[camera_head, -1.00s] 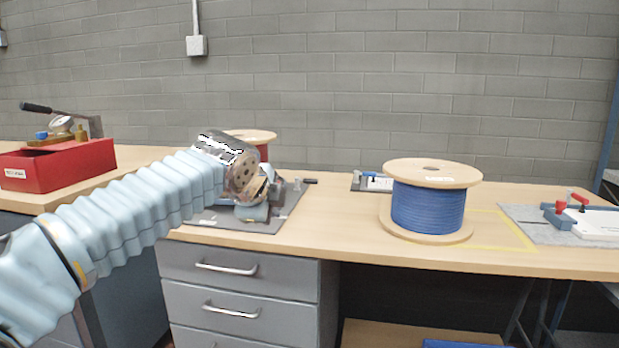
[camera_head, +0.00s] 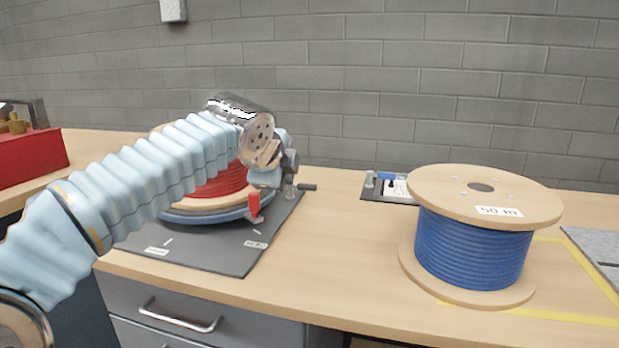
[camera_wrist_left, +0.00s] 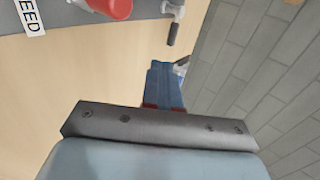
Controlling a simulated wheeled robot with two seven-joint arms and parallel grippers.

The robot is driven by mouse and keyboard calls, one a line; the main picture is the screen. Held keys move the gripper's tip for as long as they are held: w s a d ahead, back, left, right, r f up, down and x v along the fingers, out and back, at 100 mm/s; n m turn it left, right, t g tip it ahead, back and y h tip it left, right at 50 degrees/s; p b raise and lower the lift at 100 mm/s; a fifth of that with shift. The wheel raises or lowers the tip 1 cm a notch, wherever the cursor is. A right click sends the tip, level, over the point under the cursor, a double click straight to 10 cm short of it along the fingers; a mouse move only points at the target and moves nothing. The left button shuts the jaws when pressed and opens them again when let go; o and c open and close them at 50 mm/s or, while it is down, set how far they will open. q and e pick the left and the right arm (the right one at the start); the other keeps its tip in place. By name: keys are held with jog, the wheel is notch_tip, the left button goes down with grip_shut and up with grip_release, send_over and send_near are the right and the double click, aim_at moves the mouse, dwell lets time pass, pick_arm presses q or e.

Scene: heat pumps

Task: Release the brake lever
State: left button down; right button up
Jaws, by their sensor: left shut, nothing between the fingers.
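A red upright lever (camera_head: 254,203) stands on a small base at the front right edge of a blue turntable (camera_head: 205,214). A spool with red cable (camera_head: 222,182) sits on the turntable, partly hidden by my left arm. A black-handled lever (camera_head: 305,187) sticks out to the right behind it; its dark handle also shows in the left wrist view (camera_wrist_left: 174,33). My left gripper (camera_head: 268,178) is above and beside the red lever, shut and empty. In the left wrist view its blue fingers (camera_wrist_left: 165,88) are together over bare table. A red part (camera_wrist_left: 112,7) is cut off at the top.
A spool of blue cable (camera_head: 472,245) stands to the right. A small dark plate with fittings (camera_head: 390,188) lies behind it. A red box (camera_head: 30,160) is at far left.

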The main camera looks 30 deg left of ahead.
pick_arm(q)
jog(key=shift+w, duration=0.1)
jog(key=shift+w, duration=0.1)
send_near(306, 189)
jog(key=f, duration=0.2)
jog(key=shift+w+f, duration=0.25)
jog(key=shift+f, duration=0.15)
jog(key=w, duration=0.2)
jog(key=w+a+f, duration=0.1)
jog(key=shift+w+p, duration=0.2)
jog(key=shift+p, duration=0.15)
jog(key=shift+w+a+f, duration=0.1)
jog(key=shift+w, duration=0.4)
